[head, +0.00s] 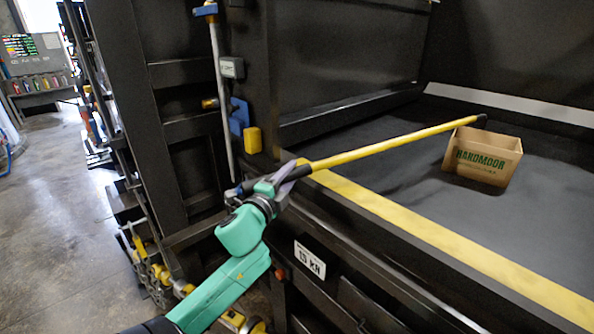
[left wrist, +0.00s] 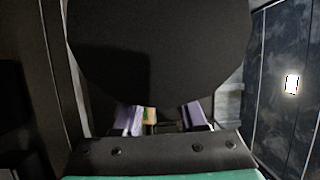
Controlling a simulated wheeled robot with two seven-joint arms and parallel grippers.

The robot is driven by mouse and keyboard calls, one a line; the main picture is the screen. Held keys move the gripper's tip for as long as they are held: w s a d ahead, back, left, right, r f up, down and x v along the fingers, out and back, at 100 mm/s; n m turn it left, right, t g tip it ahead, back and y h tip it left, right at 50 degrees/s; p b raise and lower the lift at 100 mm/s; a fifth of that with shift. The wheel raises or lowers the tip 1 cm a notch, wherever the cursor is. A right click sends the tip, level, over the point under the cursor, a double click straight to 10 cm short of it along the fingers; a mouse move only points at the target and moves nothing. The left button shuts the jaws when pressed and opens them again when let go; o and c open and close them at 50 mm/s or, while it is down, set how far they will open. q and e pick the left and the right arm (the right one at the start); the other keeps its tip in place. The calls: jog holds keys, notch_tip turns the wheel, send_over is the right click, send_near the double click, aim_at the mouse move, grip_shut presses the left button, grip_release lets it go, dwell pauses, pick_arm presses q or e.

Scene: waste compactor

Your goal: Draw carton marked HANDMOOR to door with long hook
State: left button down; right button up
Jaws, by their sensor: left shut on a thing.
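The open-topped cardboard carton (head: 483,158) bears the green word HANDMOOR and stands upright on the dark compactor floor at the right of the head view. My left gripper (head: 284,181) is shut on the black handle end of the long hook (head: 395,143), just outside the yellow-striped sill. The hook's yellow shaft slants up and right to a black tip beside the carton's top far edge. Whether the tip touches the carton cannot be told. In the left wrist view, purple fingers show below a large dark round shape. My right gripper is out of view.
The yellow-striped sill (head: 440,235) edges the opening, with a dark front panel labelled 13 KN (head: 310,259) below. A blue-topped grey pole (head: 220,85) stands left of the opening. The chamber floor around the carton is clear.

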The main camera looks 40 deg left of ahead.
pick_arm(q)
jog(key=s+a+p, duration=0.2)
jog(key=s+p, duration=0.4)
jog(key=s, duration=2.4)
dwell(0.8)
jog(key=shift+a+r, duration=0.1)
jog(key=shift+r, duration=0.1)
